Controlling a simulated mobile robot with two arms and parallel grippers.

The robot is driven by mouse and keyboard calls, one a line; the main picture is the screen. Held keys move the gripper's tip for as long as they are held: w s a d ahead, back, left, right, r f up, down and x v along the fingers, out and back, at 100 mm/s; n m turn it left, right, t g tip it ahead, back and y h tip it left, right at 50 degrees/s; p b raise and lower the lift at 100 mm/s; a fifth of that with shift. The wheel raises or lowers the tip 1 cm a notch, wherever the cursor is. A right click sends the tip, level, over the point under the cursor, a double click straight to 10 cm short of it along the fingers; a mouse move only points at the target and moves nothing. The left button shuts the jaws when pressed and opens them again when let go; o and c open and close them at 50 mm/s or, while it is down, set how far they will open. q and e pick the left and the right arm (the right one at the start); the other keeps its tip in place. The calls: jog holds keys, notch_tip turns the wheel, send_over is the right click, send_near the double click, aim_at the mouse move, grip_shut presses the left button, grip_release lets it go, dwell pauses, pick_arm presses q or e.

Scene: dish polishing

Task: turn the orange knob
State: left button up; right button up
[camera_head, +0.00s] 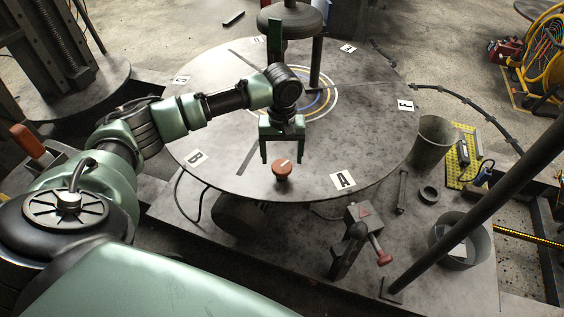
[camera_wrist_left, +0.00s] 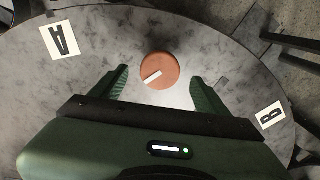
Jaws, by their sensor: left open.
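The orange knob (camera_head: 282,171) is a small round knob with a white line on its top, on the round grey table (camera_head: 215,75) near its front edge. In the left wrist view the knob (camera_wrist_left: 159,71) lies just beyond and between the fingertips, its white line slanted. My left gripper (camera_head: 283,159) is open, its fingers pointing at the knob; the gripper also shows in the left wrist view (camera_wrist_left: 158,84). I see no contact between the fingers and the knob. My right gripper is not in view.
Letter cards A (camera_head: 343,180) and B (camera_head: 195,158) lie on the table on either side of the knob. A box with a red-tipped lever (camera_head: 379,250) stands in front of the table. A bucket (camera_head: 432,144) and a dark slanted pole (camera_head: 480,215) are at the right.

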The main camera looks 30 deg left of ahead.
aim_at(282, 166)
pick_arm(q)
jog(key=shift+f, duration=1.8)
